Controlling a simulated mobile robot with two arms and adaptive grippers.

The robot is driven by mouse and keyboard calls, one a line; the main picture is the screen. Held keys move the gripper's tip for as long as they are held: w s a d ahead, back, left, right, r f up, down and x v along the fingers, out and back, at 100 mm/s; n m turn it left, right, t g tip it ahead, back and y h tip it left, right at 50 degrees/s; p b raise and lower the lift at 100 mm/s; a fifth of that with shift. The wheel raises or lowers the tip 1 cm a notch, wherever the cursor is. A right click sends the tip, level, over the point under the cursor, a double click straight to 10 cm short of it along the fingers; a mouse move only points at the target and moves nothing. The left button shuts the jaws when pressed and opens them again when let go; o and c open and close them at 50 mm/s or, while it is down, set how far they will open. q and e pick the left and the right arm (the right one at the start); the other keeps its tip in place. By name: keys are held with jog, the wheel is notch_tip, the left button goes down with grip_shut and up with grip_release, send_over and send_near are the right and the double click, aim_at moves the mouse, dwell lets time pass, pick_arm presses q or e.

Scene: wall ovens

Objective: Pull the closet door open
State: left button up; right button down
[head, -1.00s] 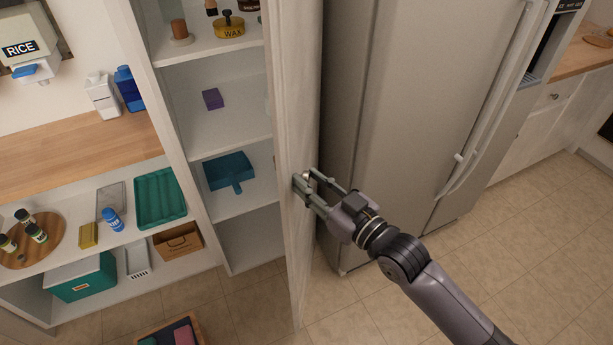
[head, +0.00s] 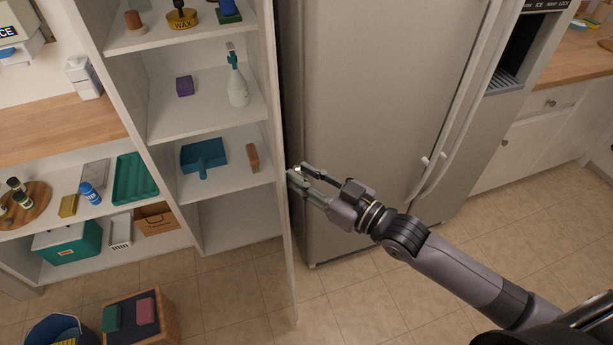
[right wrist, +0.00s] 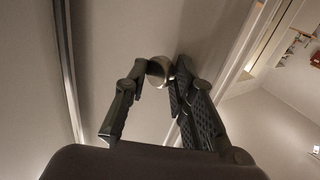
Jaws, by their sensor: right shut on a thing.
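The closet door (head: 283,225) stands swung open, seen nearly edge-on in the head view, with the closet shelves exposed to its left. My right gripper (head: 298,173) is at the door's outer face. In the right wrist view, my right gripper (right wrist: 161,82) is shut on the round metal door knob (right wrist: 158,68), with a finger on each side of it. The door panel (right wrist: 118,45) fills the middle of that view. In the head view the knob is mostly hidden by the fingers. My left gripper does not show.
A large fridge (head: 365,100) stands right behind the door and my right gripper. Closet shelves hold a spray bottle (head: 237,82), a blue dustpan (head: 203,156) and other items. A crate (head: 140,318) and a blue bucket (head: 58,330) stand on the floor at lower left.

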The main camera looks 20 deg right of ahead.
jog(key=shift+w+d+r, duration=0.4)
jog(key=c, duration=1.7)
grip_release()
jog(key=shift+w, duration=0.1)
jog(key=shift+o, duration=1.2)
jog(key=shift+w+f, duration=0.15)
jog(key=shift+w, duration=0.2)
jog(key=shift+o, duration=1.1)
jog(key=shift+s, duration=0.1)
jog(key=v, duration=1.2)
jog(key=shift+a+f, duration=0.15)
jog(key=shift+a, duration=0.05)
